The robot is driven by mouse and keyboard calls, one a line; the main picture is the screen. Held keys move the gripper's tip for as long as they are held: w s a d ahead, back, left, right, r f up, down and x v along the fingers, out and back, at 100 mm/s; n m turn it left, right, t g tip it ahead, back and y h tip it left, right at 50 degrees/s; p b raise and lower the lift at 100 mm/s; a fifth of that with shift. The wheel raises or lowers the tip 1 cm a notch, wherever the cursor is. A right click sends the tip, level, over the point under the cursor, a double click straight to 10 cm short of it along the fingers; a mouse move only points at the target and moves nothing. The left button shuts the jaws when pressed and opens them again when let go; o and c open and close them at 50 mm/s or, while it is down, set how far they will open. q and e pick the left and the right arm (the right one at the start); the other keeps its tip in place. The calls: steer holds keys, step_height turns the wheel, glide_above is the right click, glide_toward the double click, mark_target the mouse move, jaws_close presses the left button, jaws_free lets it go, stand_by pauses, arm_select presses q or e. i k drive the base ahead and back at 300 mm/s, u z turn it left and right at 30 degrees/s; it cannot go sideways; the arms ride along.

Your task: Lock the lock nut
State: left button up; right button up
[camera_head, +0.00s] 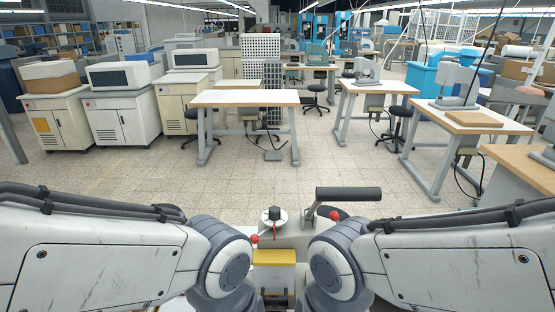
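In the head view, part of a grey machine (296,239) stands low in the middle, between my two arms. On it are a round white dial with a dark knob (272,217), a thick black handle (348,194) at the upper right, and two red ball knobs, one left (254,238) and one right (335,215). A yellow-topped block (274,257) sits below the dial. I cannot tell which part, if any, is the lock nut. Both arms bend downward beside the machine. Neither gripper shows, so their hold and their distance from the machine are hidden.
Open tiled floor (215,180) lies beyond the machine. A white-topped table (246,98) stands further back. White cabinets (120,120) are at the left, and benches with presses (468,118) are at the right. My arms hide the lower left and lower right.

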mark_target(254, 238)
steer(key=z, duration=0.55)
steer(key=k, duration=1.25)
steer(key=u, duration=0.15)
steer(key=i, duration=0.75)
steer(key=u, duration=0.4)
